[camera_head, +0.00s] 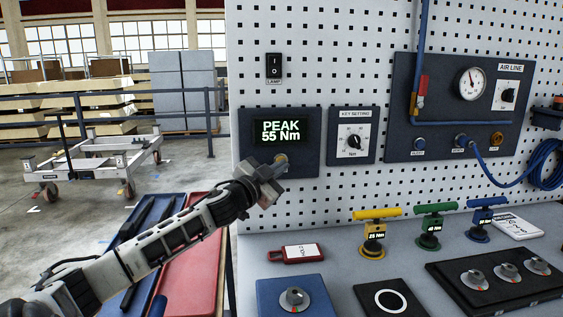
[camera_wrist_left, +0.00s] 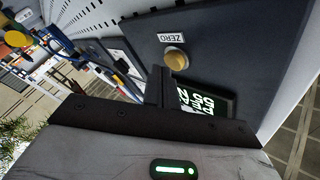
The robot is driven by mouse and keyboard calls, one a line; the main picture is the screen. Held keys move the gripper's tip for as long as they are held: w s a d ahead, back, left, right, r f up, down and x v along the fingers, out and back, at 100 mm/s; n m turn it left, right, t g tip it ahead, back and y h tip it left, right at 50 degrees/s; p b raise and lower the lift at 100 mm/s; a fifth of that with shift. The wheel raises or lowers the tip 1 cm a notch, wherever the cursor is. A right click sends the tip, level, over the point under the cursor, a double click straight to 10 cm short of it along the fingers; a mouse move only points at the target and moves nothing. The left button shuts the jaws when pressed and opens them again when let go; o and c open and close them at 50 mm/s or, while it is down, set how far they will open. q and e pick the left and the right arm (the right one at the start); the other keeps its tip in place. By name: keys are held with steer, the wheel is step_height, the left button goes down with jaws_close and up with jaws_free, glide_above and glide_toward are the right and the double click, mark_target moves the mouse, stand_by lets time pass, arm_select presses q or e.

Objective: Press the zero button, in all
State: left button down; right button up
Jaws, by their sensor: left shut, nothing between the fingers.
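In the head view the button (camera_head: 281,158) is partly hidden by my left gripper. My left gripper (camera_head: 274,172) is shut and empty, its tips just below the button. In the left wrist view its fingers (camera_wrist_left: 159,84) are beside the button; I cannot tell whether they touch it. My right gripper is not in view.
A key setting dial (camera_head: 353,142), a lamp switch (camera_head: 274,66) and an air line panel (camera_head: 440,140) share the pegboard. Below on the bench stand yellow (camera_head: 374,232), green (camera_head: 430,225) and blue (camera_head: 481,218) T-handled tools. A red tag (camera_head: 297,253) lies nearer.

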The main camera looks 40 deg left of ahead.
arm_select(q)
steer(key=shift+w+a, duration=0.1)
steer(key=shift+a, duration=0.05)
stand_by(0.4)
steer(key=shift+w+a, duration=0.25)
steer(key=shift+a, duration=0.05)
stand_by(0.5)
steer(key=shift+d, duration=0.1)
steer(key=shift+s+d+p, duration=0.3)
steer(key=shift+s+d, duration=0.25)
steer(key=shift+d, duration=0.05)
